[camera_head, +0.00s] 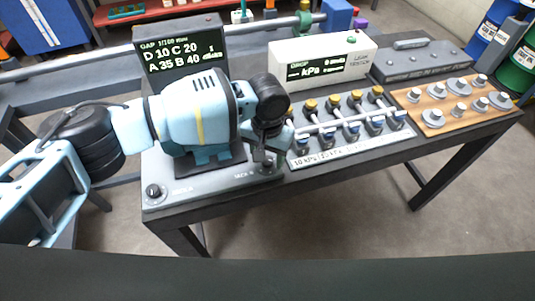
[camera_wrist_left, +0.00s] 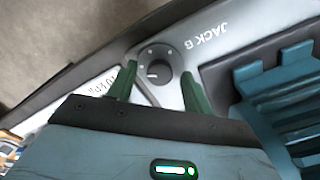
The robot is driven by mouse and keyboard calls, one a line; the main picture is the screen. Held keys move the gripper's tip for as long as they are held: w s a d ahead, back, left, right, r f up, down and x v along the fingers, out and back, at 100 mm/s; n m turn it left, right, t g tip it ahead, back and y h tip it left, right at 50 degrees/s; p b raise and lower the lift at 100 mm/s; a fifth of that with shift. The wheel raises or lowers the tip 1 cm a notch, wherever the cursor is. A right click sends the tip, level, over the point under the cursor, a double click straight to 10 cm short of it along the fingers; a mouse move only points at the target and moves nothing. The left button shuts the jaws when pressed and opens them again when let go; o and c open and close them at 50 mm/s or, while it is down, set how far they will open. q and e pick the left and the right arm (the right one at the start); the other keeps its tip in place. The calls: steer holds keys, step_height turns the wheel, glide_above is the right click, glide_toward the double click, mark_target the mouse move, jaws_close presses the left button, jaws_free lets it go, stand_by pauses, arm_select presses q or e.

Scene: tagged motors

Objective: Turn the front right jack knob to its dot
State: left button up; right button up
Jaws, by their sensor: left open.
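The front right jack knob (camera_wrist_left: 157,72), labelled JACK B, is a dark round knob on the grey base plate (camera_wrist_left: 225,45). It carries a short white pointer line, and small pale marks lie around its dark dial; which one is its dot I cannot tell. My left gripper (camera_wrist_left: 158,80) is open, with its green fingers on either side of the knob and a visible gap on each side. In the head view the left gripper (camera_head: 264,158) points down at the plate's front right corner and largely hides the knob.
Another jack knob (camera_head: 153,191) sits at the plate's front left. A light-blue motor foot (camera_head: 205,156) stands close behind. To the right are a rack of yellow- and blue-capped fittings (camera_head: 350,120) and a wooden board (camera_head: 440,122) with metal pieces. A gap display (camera_head: 180,55) stands behind.

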steer(key=shift+w+a, duration=0.1)
steer(key=shift+a, duration=0.05)
arm_select(q)
steer(key=c, duration=1)
steer(key=shift+o, duration=0.2)
steer(key=shift+m, duration=0.3)
arm_select(e)
steer(key=shift+w+d+r, duration=0.1)
steer(key=shift+d+r, duration=0.1)
arm_select(q)
steer(key=shift+r+m+p, duration=0.1)
steer(key=shift+m+p, duration=0.25)
steer(key=shift+m, duration=0.55)
steer(key=m, duration=0.2)
steer(key=shift+m, duration=0.3)
steer(key=m+p, duration=0.1)
steer(key=m, duration=0.2)
steer(key=shift+m, duration=1.8)
arm_select(e)
steer(key=shift+w+r+t, duration=0.3)
steer(key=shift+w+r, duration=0.45)
steer(key=shift+r, duration=0.25)
